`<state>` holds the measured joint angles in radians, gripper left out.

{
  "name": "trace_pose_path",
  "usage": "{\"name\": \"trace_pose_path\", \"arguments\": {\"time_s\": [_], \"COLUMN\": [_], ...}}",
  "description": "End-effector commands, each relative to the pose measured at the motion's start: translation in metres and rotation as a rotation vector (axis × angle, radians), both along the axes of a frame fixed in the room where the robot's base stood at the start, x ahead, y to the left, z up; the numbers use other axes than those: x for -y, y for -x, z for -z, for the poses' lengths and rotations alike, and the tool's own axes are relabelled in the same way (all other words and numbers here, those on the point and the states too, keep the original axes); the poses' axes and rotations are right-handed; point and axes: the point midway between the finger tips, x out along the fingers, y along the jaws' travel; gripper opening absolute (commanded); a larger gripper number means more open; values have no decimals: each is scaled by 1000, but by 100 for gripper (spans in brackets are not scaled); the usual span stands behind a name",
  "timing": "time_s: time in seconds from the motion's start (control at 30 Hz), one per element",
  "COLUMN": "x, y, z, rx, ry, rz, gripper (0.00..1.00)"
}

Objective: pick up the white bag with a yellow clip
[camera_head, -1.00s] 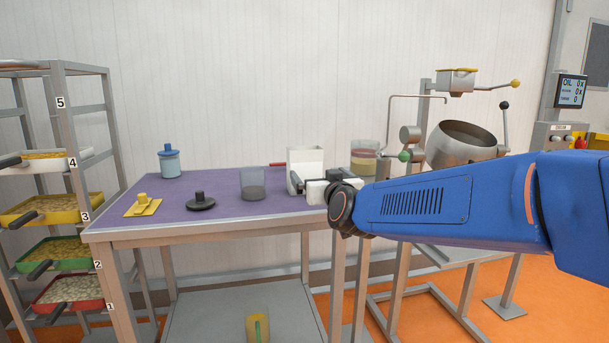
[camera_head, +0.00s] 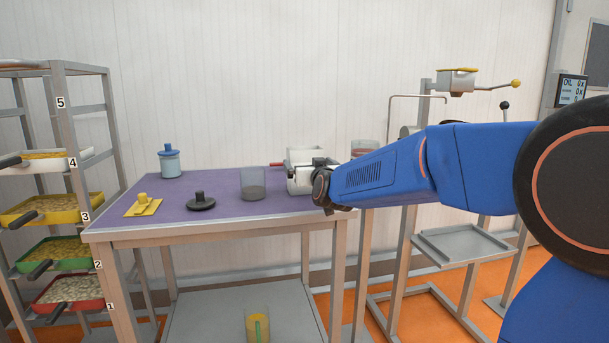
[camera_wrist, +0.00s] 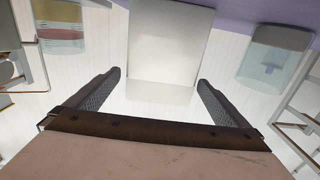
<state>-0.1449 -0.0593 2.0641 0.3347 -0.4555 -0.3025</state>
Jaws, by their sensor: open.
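A white, box-like object (camera_head: 305,154) stands on the purple table top, partly hidden behind my gripper (camera_head: 312,172). It is the nearest match to the white bag, but no yellow clip shows on it. In the wrist view the white object (camera_wrist: 172,42) fills the top middle, ahead of my gripper (camera_wrist: 160,78). My gripper's two dark fingers are spread apart, with their tips near the object's left and right edges. I cannot tell whether they touch it.
A clear beaker (camera_head: 252,185) stands just left of the white object, and a layered jar (camera_head: 364,148) to its right. A black lid (camera_head: 200,202), a yellow piece (camera_head: 143,206) and a blue jar (camera_head: 169,163) stand farther left. A tray rack (camera_head: 61,150) stands at the left.

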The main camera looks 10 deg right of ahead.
Motion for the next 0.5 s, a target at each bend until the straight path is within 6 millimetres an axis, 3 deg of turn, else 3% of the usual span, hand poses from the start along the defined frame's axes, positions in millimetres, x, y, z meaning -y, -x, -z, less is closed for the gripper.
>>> {"name": "trace_pose_path", "arguments": {"time_s": [0.17,0.5], "x": [0,-2], "y": [-8,-48], "z": [-1,-3], "rx": [1,1], "ry": [0,1], "rz": [0,0], "gripper": [100,100]}}
